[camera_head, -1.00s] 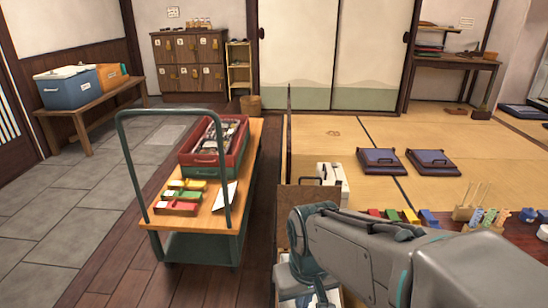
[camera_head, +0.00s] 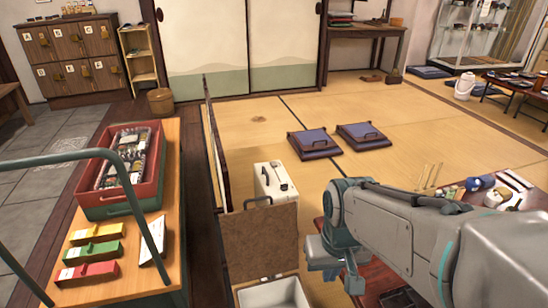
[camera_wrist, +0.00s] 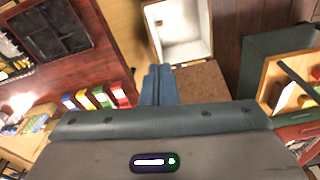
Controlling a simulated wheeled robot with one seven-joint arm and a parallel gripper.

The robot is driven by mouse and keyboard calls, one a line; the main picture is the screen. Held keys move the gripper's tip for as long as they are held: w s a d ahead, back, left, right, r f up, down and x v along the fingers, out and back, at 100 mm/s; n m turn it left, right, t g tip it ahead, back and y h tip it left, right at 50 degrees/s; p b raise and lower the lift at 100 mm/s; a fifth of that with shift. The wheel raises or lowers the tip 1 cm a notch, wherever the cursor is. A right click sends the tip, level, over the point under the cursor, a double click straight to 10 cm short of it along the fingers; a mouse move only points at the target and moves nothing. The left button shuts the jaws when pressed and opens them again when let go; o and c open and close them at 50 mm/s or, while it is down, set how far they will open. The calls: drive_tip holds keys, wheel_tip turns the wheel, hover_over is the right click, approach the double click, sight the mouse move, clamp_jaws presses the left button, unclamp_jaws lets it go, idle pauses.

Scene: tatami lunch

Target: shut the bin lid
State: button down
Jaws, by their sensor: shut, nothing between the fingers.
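The bin (camera_head: 272,293) is a white open-topped box at the bottom of the head view, partly cut off by the frame edge. Its brown lid (camera_head: 258,245) stands raised at the far side, with a dark handle on its top edge. In the wrist view the white bin (camera_wrist: 187,28) shows its open inside at the top, and the brown lid (camera_wrist: 203,88) lies below it. My gripper (camera_wrist: 158,70) is shut and empty, beside the lid and the bin's corner in the picture; I cannot tell whether it touches. In the head view my arm is right of the bin.
A trolley (camera_head: 172,262) with a red crate (camera_head: 88,200) and coloured boxes stands left. A thin upright partition (camera_head: 212,150) is left of the lid. A white case (camera_head: 270,180) stands behind it. A low table (camera_head: 378,275) is right, partly under my arm. Open tatami lies beyond.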

drive_tip(key=w+a+r+n, duration=0.1)
drive_tip(key=w+a+r, duration=0.1)
drive_tip(key=w, duration=0.8)
drive_tip(key=w+a+r, duration=0.1)
drive_tip(key=w+a, duration=0.1)
drive_tip(key=w, duration=0.9)
drive_tip(key=w+a+f+n+t, duration=0.1)
drive_tip(key=w+a+f, duration=0.25)
drive_tip(key=w, duration=0.55)
drive_tip(key=w+a+f+t, duration=0.15)
drive_tip(key=w+a, duration=0.35)
drive_tip(key=w, duration=0.5)
wheel_tip(320, 180, down, 10)
drive_tip(key=s+b, duration=0.1)
drive_tip(key=b, duration=0.5)
drive_tip(key=shift+a+y, duration=0.2)
drive_tip(key=shift+y, duration=0.1)
drive_tip(key=shift+s+a+r+g, duration=0.1)
drive_tip(key=shift+g, duration=0.15)
